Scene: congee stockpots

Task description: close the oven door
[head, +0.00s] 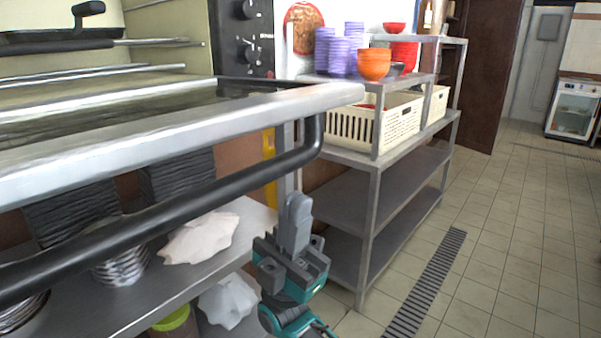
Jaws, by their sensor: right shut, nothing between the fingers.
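The oven door (170,130) fills the left of the head view. It is open, folded down to about level, with a metal frame and a dark glass pane. Its black bar handle (200,205) runs along the front edge and bends up at the right end. My right gripper (297,212) is below and just right of that bend. It is shut and empty, with its fingers pointing up. A gap shows between it and the handle in the picture; whether they touch in depth I cannot tell. My left gripper is not in view.
A control panel with black knobs (246,45) stands behind the door. Under the door is a metal shelf (190,268) with crumpled white items. To the right, a metal rack (368,190) holds cream baskets (400,122) and stacked bowls. Tiled floor (510,230) is clear at the right.

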